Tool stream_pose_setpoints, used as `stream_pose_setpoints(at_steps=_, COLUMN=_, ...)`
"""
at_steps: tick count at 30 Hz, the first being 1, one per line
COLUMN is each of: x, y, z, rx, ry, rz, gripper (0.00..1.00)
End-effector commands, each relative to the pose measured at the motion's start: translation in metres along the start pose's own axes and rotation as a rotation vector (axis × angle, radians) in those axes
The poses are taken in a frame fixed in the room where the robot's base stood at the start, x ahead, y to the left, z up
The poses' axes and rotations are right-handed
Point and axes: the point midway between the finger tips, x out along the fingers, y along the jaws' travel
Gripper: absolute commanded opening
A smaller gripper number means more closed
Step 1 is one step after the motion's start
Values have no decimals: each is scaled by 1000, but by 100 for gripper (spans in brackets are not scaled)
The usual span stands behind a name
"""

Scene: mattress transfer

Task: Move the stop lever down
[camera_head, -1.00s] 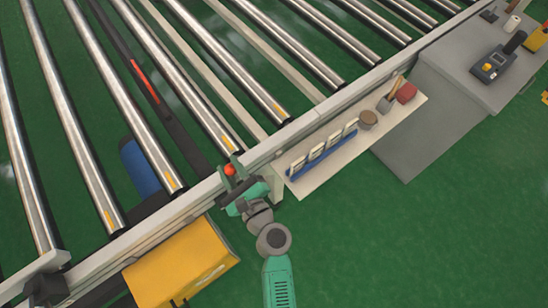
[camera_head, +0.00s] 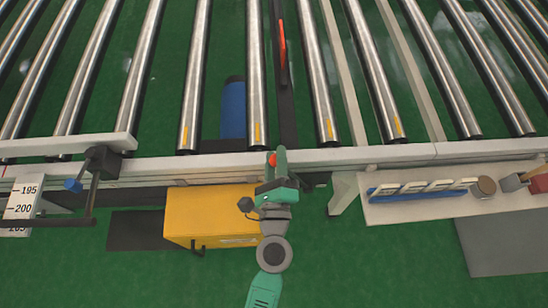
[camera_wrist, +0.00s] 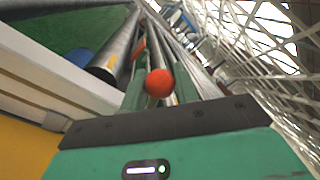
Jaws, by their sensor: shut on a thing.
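The stop lever's red ball knob (camera_head: 271,159) is at the front rail of the roller conveyor, in line with a dark beam that carries a long red bar (camera_head: 283,42). My green gripper (camera_head: 274,161) is at the rail, shut on the knob. In the wrist view the knob (camera_wrist: 159,83) shows large between the two green fingers. The lever's shaft below the knob is hidden by my gripper, so its tilt cannot be told.
A yellow box (camera_head: 212,213) stands below the rail, left of my wrist. A white shelf (camera_head: 425,211) with a blue rack (camera_head: 422,188) is at the right. A black lever with a blue knob (camera_head: 73,185) and a number scale (camera_head: 25,198) are at the left. A blue cylinder (camera_head: 233,108) lies between rollers.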

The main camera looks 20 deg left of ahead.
Motion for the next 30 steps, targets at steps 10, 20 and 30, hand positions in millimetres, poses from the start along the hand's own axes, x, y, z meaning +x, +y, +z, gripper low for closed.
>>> stream_pose_setpoints(at_steps=10, x=-1, y=4, z=0, rx=-2, ry=-1, rz=8, gripper=32)
stream_pose_setpoints(at_steps=20, x=0, y=3, z=0, rx=-1, ry=-1, rz=5, gripper=51)
stream_pose_setpoints(at_steps=30, x=-56, y=5, z=-1, rx=-1, ry=2, rz=6, gripper=51)
